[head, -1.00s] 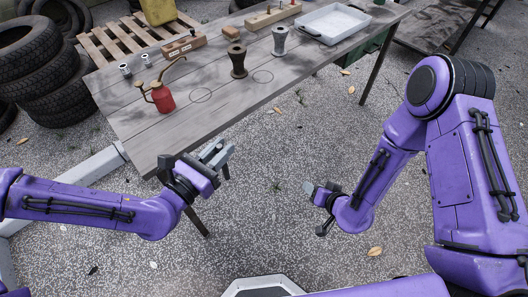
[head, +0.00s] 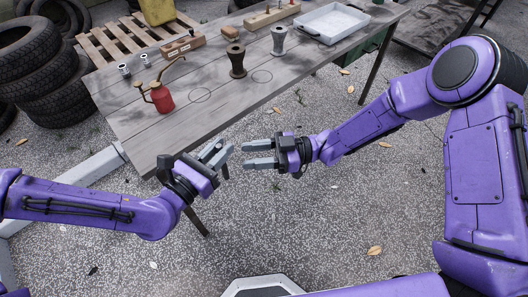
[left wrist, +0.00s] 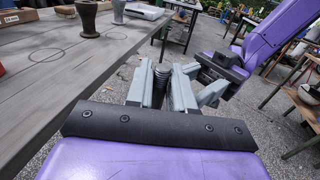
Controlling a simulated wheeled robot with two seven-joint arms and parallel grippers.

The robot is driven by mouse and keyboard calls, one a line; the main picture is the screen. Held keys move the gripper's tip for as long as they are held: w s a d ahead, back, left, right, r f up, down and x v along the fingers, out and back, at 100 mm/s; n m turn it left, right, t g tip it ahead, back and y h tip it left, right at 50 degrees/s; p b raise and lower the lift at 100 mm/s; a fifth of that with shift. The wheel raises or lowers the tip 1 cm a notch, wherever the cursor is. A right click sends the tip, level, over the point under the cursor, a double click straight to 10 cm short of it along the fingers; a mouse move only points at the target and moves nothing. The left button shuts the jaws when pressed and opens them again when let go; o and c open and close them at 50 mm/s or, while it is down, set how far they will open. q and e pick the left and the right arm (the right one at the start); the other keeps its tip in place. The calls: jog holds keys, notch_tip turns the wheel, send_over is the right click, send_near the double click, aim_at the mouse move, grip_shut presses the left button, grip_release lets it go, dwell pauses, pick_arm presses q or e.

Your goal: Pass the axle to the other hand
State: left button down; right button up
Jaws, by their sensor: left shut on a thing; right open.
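My left gripper (head: 223,147) is shut just off the table's near edge. In the left wrist view its grey fingers (left wrist: 160,92) stand on both sides of a dark, ribbed piece, which I take to be the axle (left wrist: 160,76). Most of the axle is hidden by the fingers, and I cannot make it out in the head view. My right gripper (head: 246,155) is open and empty, with its two fingers pointing left at the left gripper, a small gap apart. It also shows in the left wrist view (left wrist: 208,92), to the right of the left fingers.
The grey wooden table (head: 140,125) lies beyond both grippers. On it stand a red oil can (head: 163,100), a brown spool (head: 237,62), a grey spool (head: 279,42) and a white tray (head: 340,22). The gravel floor below the grippers is open.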

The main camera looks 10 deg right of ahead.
jog(key=a, duration=0.8)
jog(key=shift+a, duration=0.3)
grip_shut()
pick_arm(q)
jog(key=c, duration=0.9)
grip_release()
